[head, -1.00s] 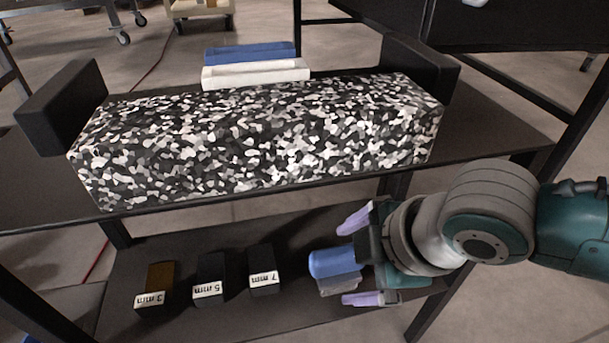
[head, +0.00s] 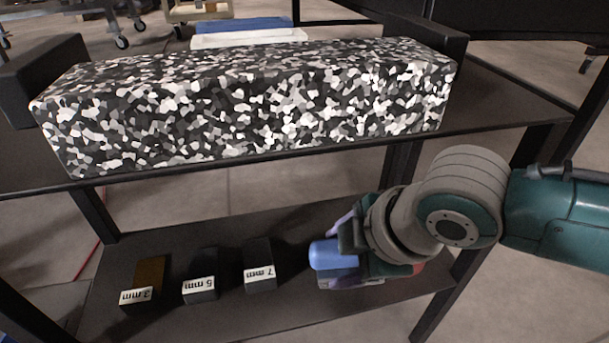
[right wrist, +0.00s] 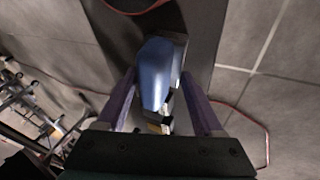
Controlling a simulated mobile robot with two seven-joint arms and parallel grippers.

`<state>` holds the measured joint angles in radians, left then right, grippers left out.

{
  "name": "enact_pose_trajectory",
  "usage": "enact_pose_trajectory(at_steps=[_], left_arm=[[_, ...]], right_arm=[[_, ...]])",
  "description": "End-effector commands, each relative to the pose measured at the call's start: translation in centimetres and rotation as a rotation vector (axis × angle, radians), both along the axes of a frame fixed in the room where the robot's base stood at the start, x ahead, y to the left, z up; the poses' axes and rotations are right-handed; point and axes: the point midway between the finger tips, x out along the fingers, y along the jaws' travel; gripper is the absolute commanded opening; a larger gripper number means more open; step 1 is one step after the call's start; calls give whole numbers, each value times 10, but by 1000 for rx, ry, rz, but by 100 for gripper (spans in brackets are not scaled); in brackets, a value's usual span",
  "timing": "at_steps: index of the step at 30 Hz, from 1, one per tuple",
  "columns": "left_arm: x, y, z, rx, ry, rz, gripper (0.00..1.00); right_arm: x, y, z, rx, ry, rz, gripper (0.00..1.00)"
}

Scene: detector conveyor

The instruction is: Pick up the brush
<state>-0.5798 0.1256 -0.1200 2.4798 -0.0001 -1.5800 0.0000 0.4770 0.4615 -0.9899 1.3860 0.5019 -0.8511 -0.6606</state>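The brush, with a blue top and a grey lower part, lies on the dark lower shelf (head: 230,318). Its blue part (head: 333,255) shows in the head view, and it also shows in the right wrist view (right wrist: 157,72). My right gripper (head: 345,250) is low over the shelf, with its purple fingers on either side of the brush. In the right wrist view (right wrist: 160,78) the fingers are apart, with narrow gaps visible beside the brush. Contact at the fingertips is hard to see. My left gripper is not in view.
A large speckled block (head: 250,110) sits on the upper shelf above. White (head: 250,38) and blue (head: 240,24) pieces lie behind it.

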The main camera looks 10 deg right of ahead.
Motion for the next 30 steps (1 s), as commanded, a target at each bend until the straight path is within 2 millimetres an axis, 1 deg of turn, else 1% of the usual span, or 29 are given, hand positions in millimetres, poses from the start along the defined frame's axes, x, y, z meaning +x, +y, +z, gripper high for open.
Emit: enact_pose_trajectory(at_steps=[1,2,12,30], left_arm=[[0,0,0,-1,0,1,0],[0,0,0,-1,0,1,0],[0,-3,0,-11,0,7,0],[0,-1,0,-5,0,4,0]], right_arm=[[-1,-1,-1,-2,2,0,43],[-1,-1,-1,-2,3,0,39],[-2,-1,-2,-3,4,-1,1],[-2,-2,-3,-6,7,-1,0]])
